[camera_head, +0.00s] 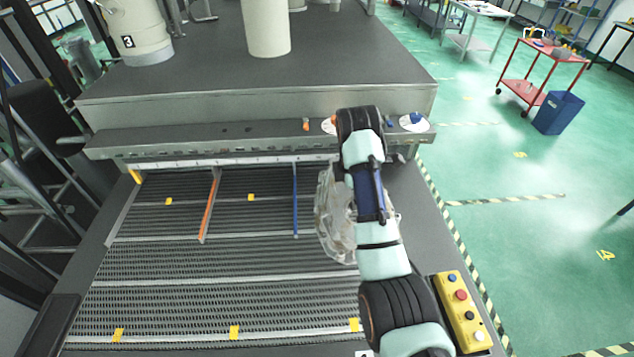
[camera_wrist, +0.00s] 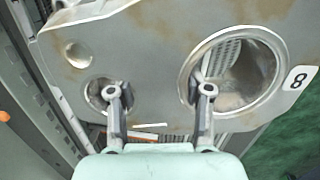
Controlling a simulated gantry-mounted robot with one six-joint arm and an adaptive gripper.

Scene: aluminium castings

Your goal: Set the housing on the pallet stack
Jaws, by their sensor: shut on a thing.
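The housing (camera_head: 332,215) is a pale grey, brown-stained metal casting. In the head view it shows beside and partly behind my arm, over the right side of the slatted bed. In the wrist view the housing (camera_wrist: 150,50) fills most of the picture, with a large round opening on the right, a smaller hole on the left and a label "8". My gripper (camera_wrist: 160,92) has one finger at each opening and is shut on the wall between them. In the head view my arm hides the gripper. I cannot make out a pallet stack in either view.
The slatted bed (camera_head: 180,265) has an orange divider (camera_head: 209,205) and a blue divider (camera_head: 295,200). A machine with a grey top (camera_head: 200,60) stands behind it. A yellow button box (camera_head: 460,310) is at the right edge. Green floor, a red cart (camera_head: 525,92) and a blue bin (camera_head: 558,113) lie beyond.

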